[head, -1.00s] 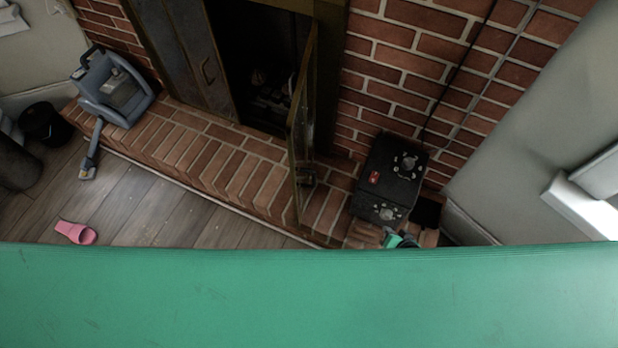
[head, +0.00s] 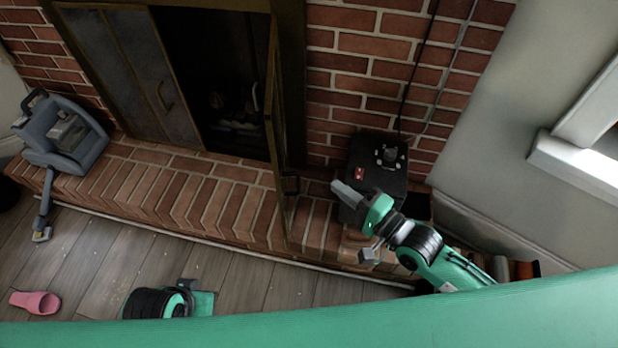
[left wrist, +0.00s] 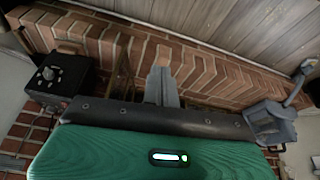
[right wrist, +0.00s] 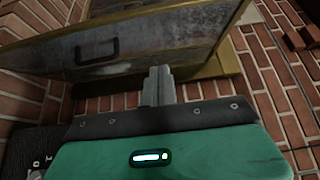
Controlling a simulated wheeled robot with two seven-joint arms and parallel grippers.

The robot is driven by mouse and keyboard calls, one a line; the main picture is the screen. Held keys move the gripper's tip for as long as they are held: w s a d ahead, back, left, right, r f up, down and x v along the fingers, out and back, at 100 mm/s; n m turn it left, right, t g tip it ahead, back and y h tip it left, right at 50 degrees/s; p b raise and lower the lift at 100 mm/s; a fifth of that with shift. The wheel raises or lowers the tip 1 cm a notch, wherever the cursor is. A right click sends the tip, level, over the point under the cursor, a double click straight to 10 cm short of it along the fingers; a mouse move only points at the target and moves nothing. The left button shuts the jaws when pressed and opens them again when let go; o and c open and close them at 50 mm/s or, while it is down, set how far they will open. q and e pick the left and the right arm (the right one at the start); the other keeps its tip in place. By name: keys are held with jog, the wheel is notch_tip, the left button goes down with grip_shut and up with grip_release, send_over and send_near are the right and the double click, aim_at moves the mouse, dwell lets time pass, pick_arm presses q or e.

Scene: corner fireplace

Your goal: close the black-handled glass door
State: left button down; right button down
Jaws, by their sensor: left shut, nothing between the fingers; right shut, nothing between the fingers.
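The glass door (head: 278,150) stands open in the head view, swung out from the firebox and seen nearly edge-on, with its lower end over the brick hearth. In the right wrist view a brass-framed, smudged glass panel (right wrist: 150,38) with a black handle (right wrist: 97,48) spans the top. My right gripper (head: 345,191) is shut and empty, to the right of the door and apart from it, over the black box. Its closed fingers (right wrist: 158,84) point toward the panel. My left gripper's closed fingers (left wrist: 162,84) show in the left wrist view, holding nothing; the head view shows only part of the left arm.
A black box (head: 372,165) sits on the hearth (head: 190,188) right of the door. A closed dark panel (head: 135,75) covers the fireplace's left side. A blue-grey vacuum (head: 62,135) stands at the hearth's left end. A pink slipper (head: 36,303) lies on the floor.

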jog(key=s+a+x, duration=0.2)
jog(key=x, duration=1)
jog(key=shift+w+a+b, duration=0.25)
jog(key=shift+w+b, duration=0.05)
jog(key=shift+b, duration=0.05)
jog(key=shift+a, duration=0.1)
